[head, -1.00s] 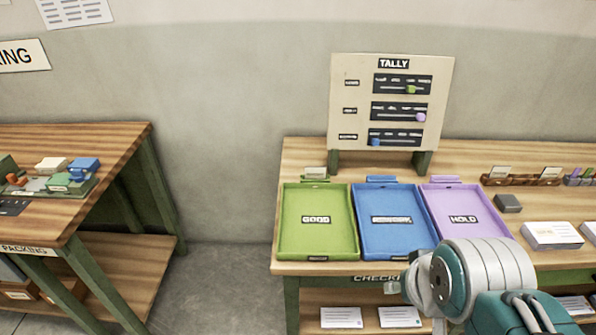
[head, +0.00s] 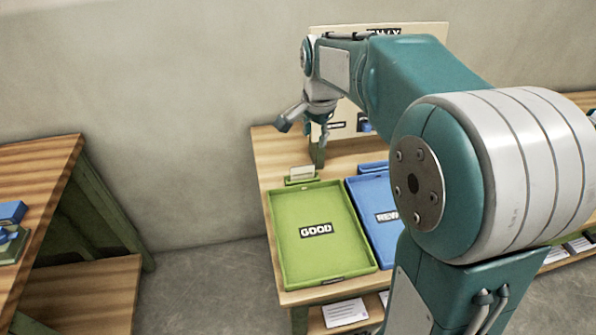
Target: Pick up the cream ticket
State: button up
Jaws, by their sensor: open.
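A cream ticket (head: 302,172) stands upright in a small green holder (head: 301,182) behind the green GOOD tray (head: 318,262). My gripper (head: 305,130) is open and hangs from my raised arm. In the picture it is just above the ticket, in front of the tally board (head: 432,29). I cannot tell how far above or behind the ticket it is. Nothing shows between its fingers.
The blue tray (head: 378,220) beside the green one is partly hidden by my arm, which covers most of the bench's right side. White cards (head: 345,313) lie on the lower shelf. Another wooden table (head: 45,190) stands at left, with bare floor (head: 205,290) between.

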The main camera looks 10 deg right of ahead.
jog(key=w+f+m, duration=0.3)
jog(key=w+f, duration=0.2)
jog(key=w, duration=0.1)
jog(key=m+g, duration=0.2)
jog(key=m, duration=0.2)
send_near(302, 171)
jog(key=w, duration=0.1)
jog(key=f, duration=0.4)
jog(key=shift+d+f, duration=0.45)
jog(key=shift+f, duration=0.25)
jog(key=f, duration=0.3)
jog(key=a+f, duration=0.1)
jog(key=f, duration=0.1)
jog(key=shift+s+f, duration=0.15)
jog(key=shift+s, duration=0.15)
jog(key=shift+d, duration=0.1)
grip_shut()
